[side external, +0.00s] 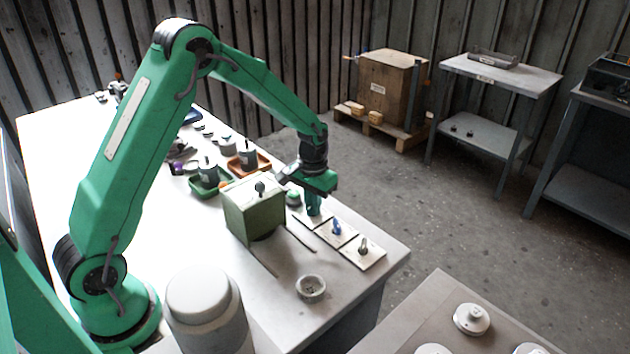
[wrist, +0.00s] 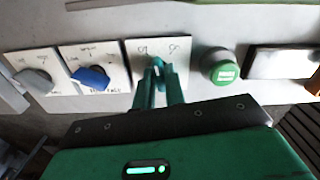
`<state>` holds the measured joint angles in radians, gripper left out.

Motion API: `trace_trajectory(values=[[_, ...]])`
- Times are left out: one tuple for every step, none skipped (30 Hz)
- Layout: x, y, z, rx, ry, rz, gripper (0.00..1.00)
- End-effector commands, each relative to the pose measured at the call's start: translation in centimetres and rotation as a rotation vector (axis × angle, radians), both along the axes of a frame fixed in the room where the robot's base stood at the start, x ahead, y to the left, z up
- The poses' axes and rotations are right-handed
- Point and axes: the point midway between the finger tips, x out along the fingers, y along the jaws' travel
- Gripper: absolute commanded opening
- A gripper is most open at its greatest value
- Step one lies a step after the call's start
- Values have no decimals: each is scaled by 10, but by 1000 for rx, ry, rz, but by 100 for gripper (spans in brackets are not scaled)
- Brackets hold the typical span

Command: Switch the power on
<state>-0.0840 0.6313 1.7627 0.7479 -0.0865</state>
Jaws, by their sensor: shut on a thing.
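My gripper (wrist: 158,68) points down at a white switch plate (wrist: 134,58), with its fingers shut on the small switch knob there. The fingers hide most of the knob, so I cannot tell which way it is turned. Small marks stand near the plate's far edge, too small to read surely. In the side view my gripper (side external: 313,208) is low over the same plate, at the end of the row. A blue knob (wrist: 92,78) and a grey knob (wrist: 34,80) sit on the two plates to the left in the wrist view. A green button (wrist: 221,68) stands just right of the gripped plate.
A green box (side external: 253,210) with a dark knob on top stands left of the plates. A small grey cup (side external: 311,288) and a large pale cylinder (side external: 205,310) stand nearer the front. Red and green trays (side external: 208,186) with dark items lie behind the box.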

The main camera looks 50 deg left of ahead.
Motion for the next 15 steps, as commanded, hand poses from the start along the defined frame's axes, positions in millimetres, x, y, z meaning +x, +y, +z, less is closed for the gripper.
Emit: trace_trajectory(values=[[0, 0, 1, 0, -1, -16, 0], [0, 0, 1, 0, -1, -31, 0], [0, 0, 1, 0, -1, -54, 0], [0, 0, 1, 0, -1, -75, 0], [0, 0, 1, 0, -1, -96, 0], [0, 0, 1, 0, -1, -127, 0], [0, 0, 1, 0, -1, -151, 0], [0, 0, 1, 0, -1, -175, 0], [0, 0, 1, 0, -2, -206, 0], [0, 0, 1, 0, -2, -230, 0], [0, 0, 1, 0, -2, -253, 0], [0, 0, 1, 0, -2, -283, 0], [0, 0, 1, 0, -2, -305, 0], [0, 0, 1, 0, -2, -326, 0], [0, 0, 1, 0, -2, -349, 0]])
